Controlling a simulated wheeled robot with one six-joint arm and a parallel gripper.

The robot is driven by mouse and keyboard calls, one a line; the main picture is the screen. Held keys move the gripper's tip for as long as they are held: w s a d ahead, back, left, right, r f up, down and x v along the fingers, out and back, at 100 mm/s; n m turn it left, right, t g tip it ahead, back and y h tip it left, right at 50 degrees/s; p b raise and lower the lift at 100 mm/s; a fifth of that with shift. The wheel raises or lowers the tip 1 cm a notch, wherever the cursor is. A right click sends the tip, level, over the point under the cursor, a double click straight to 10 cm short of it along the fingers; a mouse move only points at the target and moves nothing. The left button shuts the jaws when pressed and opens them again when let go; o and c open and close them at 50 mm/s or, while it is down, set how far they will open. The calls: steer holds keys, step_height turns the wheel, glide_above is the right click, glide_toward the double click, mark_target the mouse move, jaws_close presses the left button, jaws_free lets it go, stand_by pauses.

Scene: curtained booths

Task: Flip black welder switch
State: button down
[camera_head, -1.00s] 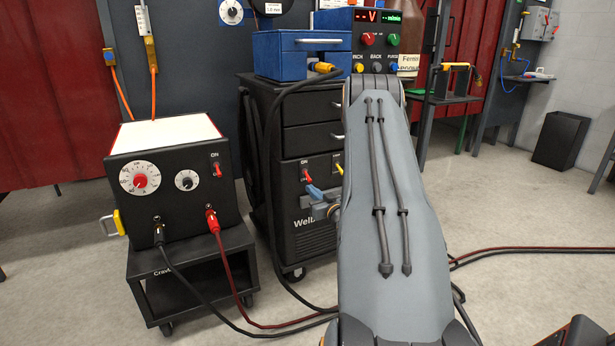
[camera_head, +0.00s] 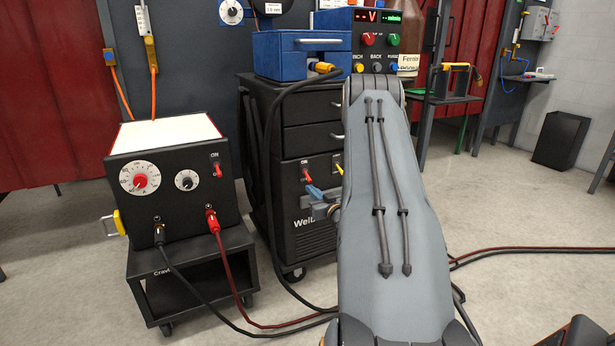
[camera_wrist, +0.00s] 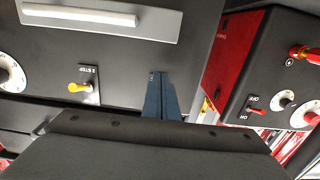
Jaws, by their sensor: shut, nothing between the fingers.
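The black welder (camera_head: 318,240) is a tall black wheeled cabinet in the middle of the head view, with "Weld" lettering partly covered by my arm. Its red switch (camera_head: 307,174), under an ON label, is on the front panel. My gripper (camera_head: 312,190) is shut and empty, its blue fingertips just below that switch; I cannot tell whether they touch it. In the wrist view, which is upside down, the shut fingers (camera_wrist: 162,82) point at the welder panel and hide the red switch. A yellow 2 STEP switch (camera_wrist: 80,87) sits to their left.
A smaller black machine (camera_head: 180,190) with dials, its own red switch (camera_head: 217,170) and cables stands on a low cart to the left. A blue toolbox (camera_head: 295,55) sits on the welder. Cables (camera_head: 285,326) lie on the floor. A black bin (camera_head: 561,140) stands at right.

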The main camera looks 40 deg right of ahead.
steer(key=shift+r+p, duration=1.65)
steer(key=shift+r, duration=0.7)
steer(key=f+p+v, duration=0.1)
steer(key=p+v, duration=0.2)
steer(key=v, duration=0.4)
steer(key=shift+f, duration=0.15)
